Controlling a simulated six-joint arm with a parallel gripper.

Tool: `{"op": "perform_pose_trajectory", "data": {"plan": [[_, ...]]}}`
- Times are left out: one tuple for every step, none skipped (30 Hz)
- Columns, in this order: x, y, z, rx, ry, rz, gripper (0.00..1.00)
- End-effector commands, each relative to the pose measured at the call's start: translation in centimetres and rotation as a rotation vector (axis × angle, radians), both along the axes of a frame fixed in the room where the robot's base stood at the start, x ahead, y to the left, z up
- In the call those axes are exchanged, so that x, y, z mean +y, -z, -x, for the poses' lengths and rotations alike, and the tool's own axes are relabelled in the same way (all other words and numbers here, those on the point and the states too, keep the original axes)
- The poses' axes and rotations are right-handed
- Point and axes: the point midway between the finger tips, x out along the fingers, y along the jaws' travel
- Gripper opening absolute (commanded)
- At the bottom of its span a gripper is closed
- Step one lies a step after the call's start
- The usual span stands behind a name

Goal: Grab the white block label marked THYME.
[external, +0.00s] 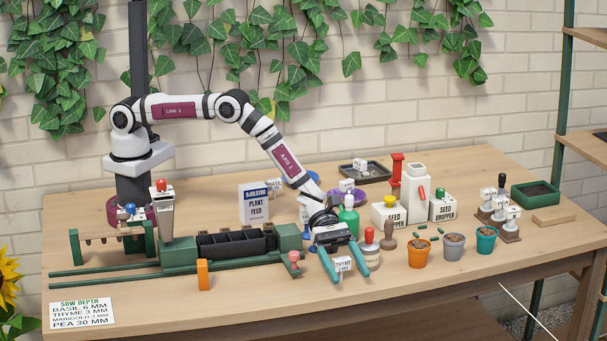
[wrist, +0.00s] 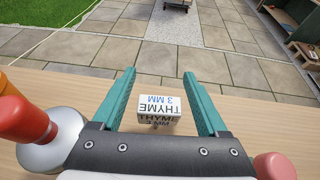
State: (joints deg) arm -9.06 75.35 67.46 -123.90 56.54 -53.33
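The white block label marked THYME (external: 342,264) is near the front edge of the table, between the fingers of my gripper (external: 350,276). In the wrist view the block (wrist: 159,106) shows blue and dark lettering reading THYME 3 MM, upside down on its upper face. My gripper (wrist: 159,73) is open, with one green finger on each side of the block. A gap shows between the block and each finger. The fingertips reach past the block. What supports the block from below is mostly hidden.
A red-topped stamp (external: 368,247) and a brown one (external: 389,236) stand just right of my gripper. An orange pot (external: 419,252) is further right. A pink knob (external: 294,259) and black tray row (external: 232,244) are left. The table's front edge is close.

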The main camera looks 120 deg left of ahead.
Motion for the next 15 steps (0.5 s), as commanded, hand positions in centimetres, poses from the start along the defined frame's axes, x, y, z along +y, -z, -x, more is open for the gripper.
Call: {"op": "perform_pose_trajectory", "data": {"plan": [[0.01,0.0,0.01,0.0,0.0,0.0,0.65],[0.0,-0.01,0.0,0.0,0.0,0.0,0.6],[0.01,-0.02,0.01,0.0,0.0,0.0,0.53],[0.02,-0.02,0.0,0.0,0.0,0.0,0.47],[0.02,-0.02,0.0,0.0,0.0,0.0,0.42],[0.02,-0.02,0.01,0.0,0.0,0.0,0.35],[0.02,-0.03,0.01,0.0,0.0,0.0,0.29],[0.02,-0.02,0.01,0.0,0.0,0.0,0.24],[0.02,-0.03,0.01,0.0,0.0,0.0,0.17],[0.02,-0.03,0.01,0.0,0.0,0.0,0.11],[0.02,-0.03,0.01,0.0,0.0,0.0,0.06],[0.02,-0.03,0.01,0.0,0.0,0.0,0.0],[0.02,-0.04,0.01,0.0,0.0,0.0,0.0],[0.02,-0.04,0.01,0.0,0.0,0.0,0.0],[0.02,-0.04,0.01,0.0,0.0,0.0,0.0]]}}
